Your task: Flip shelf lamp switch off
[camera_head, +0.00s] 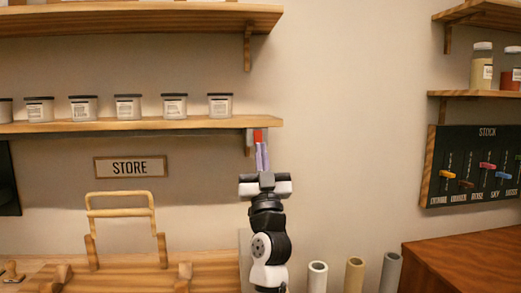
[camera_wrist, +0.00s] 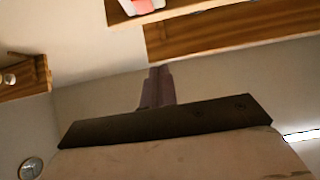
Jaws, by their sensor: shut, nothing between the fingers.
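A small red part (camera_head: 257,135) shows at the right end of the lower left shelf, just above my fingertips; it looks like the lamp switch. In the wrist view a red and white piece (camera_wrist: 146,6) on a wooden block is cut off by the top edge. My gripper (camera_head: 260,149) points upward below the shelf end, its fingers together and empty. The fingers also show in the wrist view (camera_wrist: 160,73), below the shelf wood and apart from the red and white piece in the picture. I cannot tell the switch's position or whether fingertips touch it.
The lower left shelf (camera_head: 140,126) carries several labelled jars. A wooden bracket (camera_head: 249,140) stands beside my fingertips. A STORE sign (camera_head: 131,167) hangs below the shelf. Upright tubes (camera_head: 355,274) stand at lower right.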

